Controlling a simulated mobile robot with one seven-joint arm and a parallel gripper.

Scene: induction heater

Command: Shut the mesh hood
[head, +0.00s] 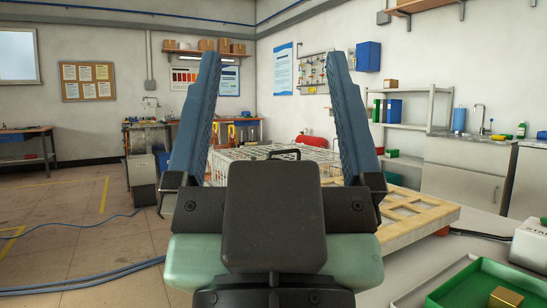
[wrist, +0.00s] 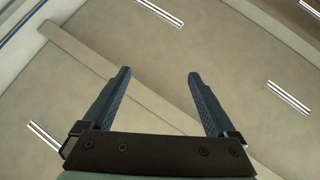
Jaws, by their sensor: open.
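The mesh hood (head: 318,154), a pale wire-grid cage, stands beyond my gripper in the middle of the head view. A dark handle (head: 285,151) shows at its near top edge. My wrist and fingers hide its lower front and sides, so I cannot tell how far it stands open. My gripper (head: 273,54) is open and empty, its two blue fingers pointing up in front of the hood and apart from it. In the wrist view the open fingers (wrist: 158,73) are seen against the ceiling; the hood is not in that view.
A light wooden slatted frame (head: 410,213) lies right of the hood. A green tray (head: 455,285) with a brass-coloured block (head: 506,298) is at the near right, beside a white box (head: 532,242). Blue cables (head: 95,273) cross the floor at left, which is otherwise mostly clear.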

